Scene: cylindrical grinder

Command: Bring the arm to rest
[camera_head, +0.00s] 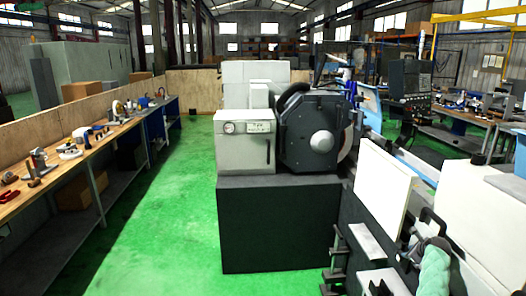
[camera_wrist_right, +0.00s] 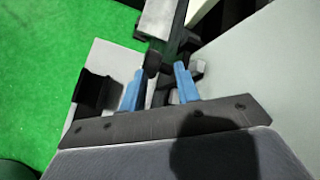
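My right gripper (camera_wrist_right: 158,88) shows in the right wrist view as two blue fingers on a dark bar. The fingers stand apart with a gap between them. Dark and grey machine parts show behind and between them; I see nothing clearly gripped, and cannot tell whether the fingers touch those parts. In the head view, a pale green rounded part (camera_head: 435,270) with a grey end is at the lower right, beside the white machine cover; I cannot make out fingertips there. My left arm and left gripper are not in view.
Grey plates on black mounts (camera_head: 366,243) and a white panel (camera_head: 382,182) stand close by at the right. A black handle (camera_head: 432,217) is on the white cover (camera_head: 485,225). The grinder (camera_head: 312,130) is ahead. A workbench (camera_head: 75,160) is left; green floor (camera_head: 160,220) between is clear.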

